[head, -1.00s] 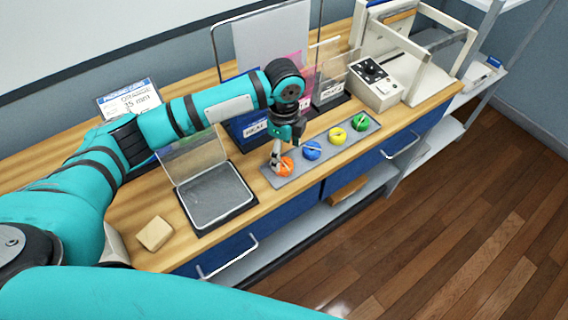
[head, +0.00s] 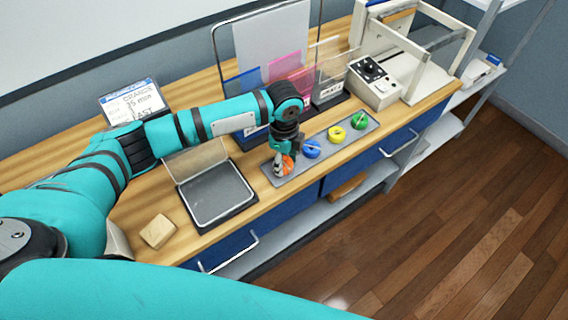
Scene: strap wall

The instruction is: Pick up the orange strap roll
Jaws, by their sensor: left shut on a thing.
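The orange strap roll (head: 288,162) is at the near left end of a grey strip tray (head: 327,148) on the wooden counter. My left gripper (head: 284,165) comes down over it from above and is shut on it, covering part of it. The roll is at or just above the tray; I cannot tell whether it touches. Blue (head: 311,149), yellow (head: 337,133) and green (head: 359,120) rolls sit in a row along the same tray. My right gripper is not in view.
A shallow black-rimmed tray (head: 217,194) with a raised clear lid and a wooden block (head: 158,231) are to the left. A machine with a dial (head: 375,81) is at the right back. Drawer handles (head: 232,253) stick out in front.

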